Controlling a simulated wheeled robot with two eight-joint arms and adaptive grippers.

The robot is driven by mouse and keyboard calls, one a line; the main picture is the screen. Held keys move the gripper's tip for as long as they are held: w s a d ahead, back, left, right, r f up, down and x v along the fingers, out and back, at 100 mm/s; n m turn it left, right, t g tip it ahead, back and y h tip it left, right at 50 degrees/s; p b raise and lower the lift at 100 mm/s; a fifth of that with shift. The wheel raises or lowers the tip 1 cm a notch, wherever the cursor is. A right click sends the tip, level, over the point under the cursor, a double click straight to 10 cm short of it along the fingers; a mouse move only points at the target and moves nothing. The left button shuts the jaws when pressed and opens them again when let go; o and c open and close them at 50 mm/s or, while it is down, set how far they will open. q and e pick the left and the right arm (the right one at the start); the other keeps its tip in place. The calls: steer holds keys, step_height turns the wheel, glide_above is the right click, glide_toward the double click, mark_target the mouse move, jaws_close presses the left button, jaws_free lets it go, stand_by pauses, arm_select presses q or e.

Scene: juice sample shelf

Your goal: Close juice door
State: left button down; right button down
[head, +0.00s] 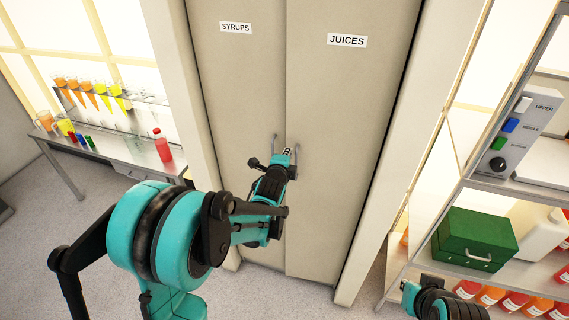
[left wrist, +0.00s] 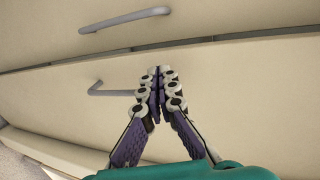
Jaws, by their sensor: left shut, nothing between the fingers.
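The juice door (head: 345,100) is the right-hand tall beige panel, labelled JUICES, beside the SYRUPS door (head: 235,90). It looks shut or nearly shut; I cannot tell whether it is fully flush. Its grey bar handle (head: 297,158) is by the middle seam; in the left wrist view it is the lower handle (left wrist: 108,92). My left gripper (head: 288,153) is shut and empty, its tips in front of the juice door near the handle and seam. Contact is unclear. My right gripper (head: 410,290) is partly in view at the lower right, away from the door; its fingers are unclear.
At right, a shelf holds a green box (head: 474,240), a white jug (head: 540,228) and several juice bottles (head: 490,296). The floor before the cabinet is clear.

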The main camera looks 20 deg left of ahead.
mark_target(290, 142)
arm_select(q)
steer(key=shift+w+a, duration=0.1)
steer(key=shift+w, duration=1.1)
steer(key=w, duration=0.2)
steer(key=w+b, duration=0.1)
steer(key=shift+w+a, duration=0.25)
steer(key=shift+w, duration=0.1)
steer(key=shift+w+r, duration=0.1)
steer(key=shift+w, duration=0.05)
